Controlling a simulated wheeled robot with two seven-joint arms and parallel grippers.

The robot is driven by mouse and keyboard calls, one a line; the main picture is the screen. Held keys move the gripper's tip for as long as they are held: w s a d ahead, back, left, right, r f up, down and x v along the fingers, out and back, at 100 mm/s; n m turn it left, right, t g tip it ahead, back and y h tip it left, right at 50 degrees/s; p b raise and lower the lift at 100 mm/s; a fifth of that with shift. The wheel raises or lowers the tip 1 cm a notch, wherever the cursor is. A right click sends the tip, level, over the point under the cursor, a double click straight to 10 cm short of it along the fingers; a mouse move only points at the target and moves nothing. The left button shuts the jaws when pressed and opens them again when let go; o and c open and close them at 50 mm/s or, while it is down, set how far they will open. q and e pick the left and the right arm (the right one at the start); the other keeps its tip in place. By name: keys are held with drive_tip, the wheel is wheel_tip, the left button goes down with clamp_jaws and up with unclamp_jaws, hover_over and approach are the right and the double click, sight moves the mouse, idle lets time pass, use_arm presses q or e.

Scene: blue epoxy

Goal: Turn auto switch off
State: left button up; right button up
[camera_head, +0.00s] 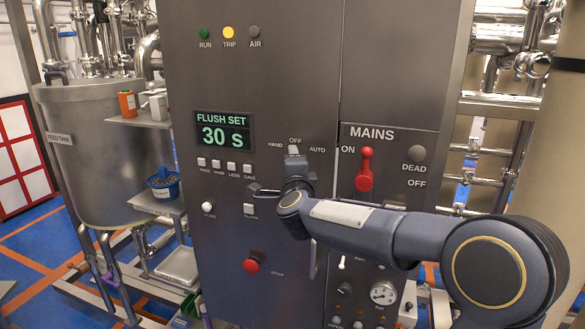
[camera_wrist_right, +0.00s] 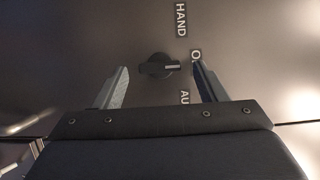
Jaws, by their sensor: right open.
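The selector switch (camera_head: 293,150) sits on the grey cabinet front below the labels HAND, OFF and AUTO. In the right wrist view it is a dark round knob (camera_wrist_right: 158,66) with a pale pointer line. That line points to the right, toward the partly hidden OFF label (camera_wrist_right: 194,57). My right gripper (camera_head: 287,182) is just below the switch in the head view. In the wrist view its two fingers are spread, one on each side of the knob, with visible gaps to it. The gripper is open and empty. My left gripper is not in view.
A red MAINS handle (camera_head: 365,170) stands out right of the switch, above my right forearm. A display (camera_head: 224,132) reading FLUSH SET 30 S is to the left. A red stop button (camera_head: 252,265) is below. A steel feed tank (camera_head: 95,160) stands at the left.

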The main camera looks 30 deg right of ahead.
drive_tip(key=b+v, duration=0.1)
drive_tip(key=v, duration=0.6)
drive_tip(key=shift+w, duration=0.1)
drive_tip(key=s+a+f+n+g+y, duration=0.1)
drive_tip(key=s+a+f+n+y, duration=0.5)
drive_tip(key=s+a+n+y, duration=0.6)
drive_tip(key=s+a+f+n+g, duration=0.1)
drive_tip(key=s+f+n+g, duration=0.8)
drive_tip(key=s+f, duration=0.7)
drive_tip(key=shift+s+a+f+n, duration=0.25)
drive_tip(key=shift+s+n, duration=0.15)
drive_tip(key=shift+s, duration=0.45)
